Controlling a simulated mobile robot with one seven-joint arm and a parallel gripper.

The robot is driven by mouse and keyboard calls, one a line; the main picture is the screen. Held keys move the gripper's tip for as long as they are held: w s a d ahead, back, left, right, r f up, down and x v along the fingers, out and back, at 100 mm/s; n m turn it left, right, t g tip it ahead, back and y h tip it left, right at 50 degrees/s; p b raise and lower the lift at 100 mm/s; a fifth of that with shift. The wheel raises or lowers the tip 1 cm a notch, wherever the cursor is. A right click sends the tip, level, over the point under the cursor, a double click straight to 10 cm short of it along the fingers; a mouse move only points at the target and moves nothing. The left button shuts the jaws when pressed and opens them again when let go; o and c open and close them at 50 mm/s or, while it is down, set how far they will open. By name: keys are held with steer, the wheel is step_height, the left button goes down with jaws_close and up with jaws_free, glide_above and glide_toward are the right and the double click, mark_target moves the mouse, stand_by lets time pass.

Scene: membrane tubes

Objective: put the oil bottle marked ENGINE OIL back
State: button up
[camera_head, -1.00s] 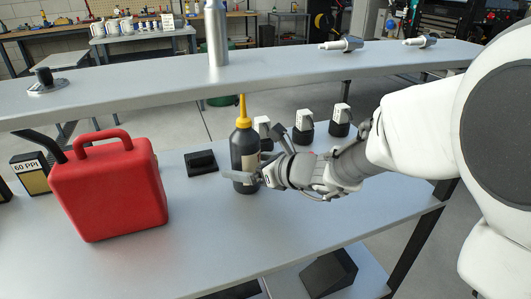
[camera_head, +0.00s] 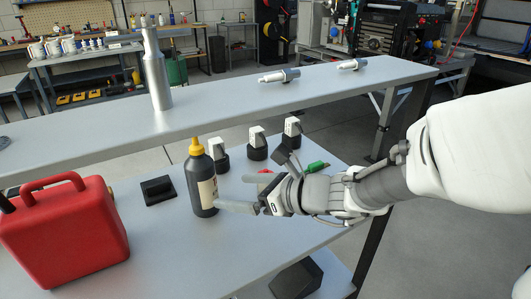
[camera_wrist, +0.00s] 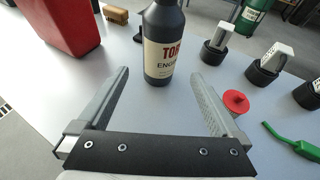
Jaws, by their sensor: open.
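The oil bottle (camera_head: 198,180) is dark with a yellow cap and a pale label. It stands upright on the lower shelf, right of the red jerrycan. In the wrist view its label (camera_wrist: 166,56) shows "ENGINE" in part, and its top is cut off. My gripper (camera_head: 235,198) is open and close beside the bottle. In the wrist view the bottle stands ahead of the two spread fingers, a little beyond their tips, with nothing held between them.
A red jerrycan (camera_head: 65,235) stands left of the bottle, with a black block (camera_head: 158,190) between them. Several black-and-white fittings (camera_head: 257,144) stand behind, near the upper shelf (camera_head: 220,107). A red knob (camera_wrist: 236,101) and a green item (camera_wrist: 290,140) lie right of my gripper.

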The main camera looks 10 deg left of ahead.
steer(key=s+d+r+n+g+h, duration=0.2)
steer(key=s+d+n+h, duration=0.1)
steer(key=s+d+n, duration=0.8)
steer(key=s+d+n+t+h, duration=0.2)
steer(key=d+n+h, duration=0.7)
steer(key=d, duration=0.6)
steer(key=s+n, duration=0.1)
steer(key=n, duration=0.1)
steer(key=shift+s+d+r+n+h, duration=0.2)
steer(key=shift+s+d+n+h, duration=0.1)
steer(key=shift+s+d, duration=0.1)
step_height(320, 180, up, 21)
steer(key=p, duration=2.1)
steer(key=shift+r, duration=0.2)
